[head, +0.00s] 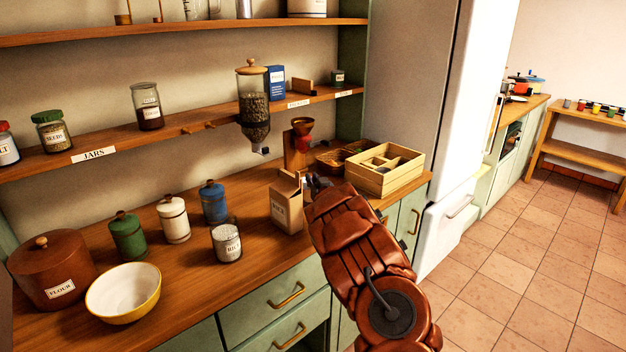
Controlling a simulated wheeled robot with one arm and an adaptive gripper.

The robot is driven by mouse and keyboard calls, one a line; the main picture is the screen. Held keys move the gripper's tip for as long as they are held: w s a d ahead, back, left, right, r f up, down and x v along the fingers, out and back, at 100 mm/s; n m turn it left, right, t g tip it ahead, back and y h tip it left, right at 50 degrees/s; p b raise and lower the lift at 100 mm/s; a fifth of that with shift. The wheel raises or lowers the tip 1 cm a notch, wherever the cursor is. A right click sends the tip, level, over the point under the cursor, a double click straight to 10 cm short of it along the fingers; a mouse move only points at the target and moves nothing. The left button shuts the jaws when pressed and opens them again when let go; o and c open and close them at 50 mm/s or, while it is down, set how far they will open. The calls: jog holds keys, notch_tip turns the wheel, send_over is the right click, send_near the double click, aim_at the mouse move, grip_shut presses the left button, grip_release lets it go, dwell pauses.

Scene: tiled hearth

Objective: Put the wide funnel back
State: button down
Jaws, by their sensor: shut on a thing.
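A dark-rimmed red funnel (302,129) sits high against a wooden stand (291,153) at the back of the counter, below the shelf. I cannot tell whether it is the wide one. My gripper (317,183) is in front of and below this funnel, at the upper right edge of a tan carton (286,208). It appears shut on the carton, though the contact is small and partly hidden by my wrist. The carton stands upright on the counter.
A divided wooden box (384,171) stands right of my gripper, with a brown bowl (331,161) beside it. A dispenser (254,105) hangs over the counter. Blue, white and green canisters, a flour pot (50,270) and a yellow bowl (123,292) stand left. The front counter middle is clear.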

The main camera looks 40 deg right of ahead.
jog(key=shift+f, duration=0.35)
jog(key=c, duration=1.2)
grip_release()
jog(key=shift+f, duration=0.1)
jog(key=shift+o, duration=0.2)
jog(key=shift+s+r, duration=0.1)
jog(key=shift+r, duration=0.55)
jog(key=b+v, duration=0.1)
jog(key=v, duration=1)
jog(key=shift+s+b, duration=0.35)
jog(key=shift+s, duration=0.05)
jog(key=shift+a+r, duration=0.1)
jog(key=shift+a, duration=0.1)
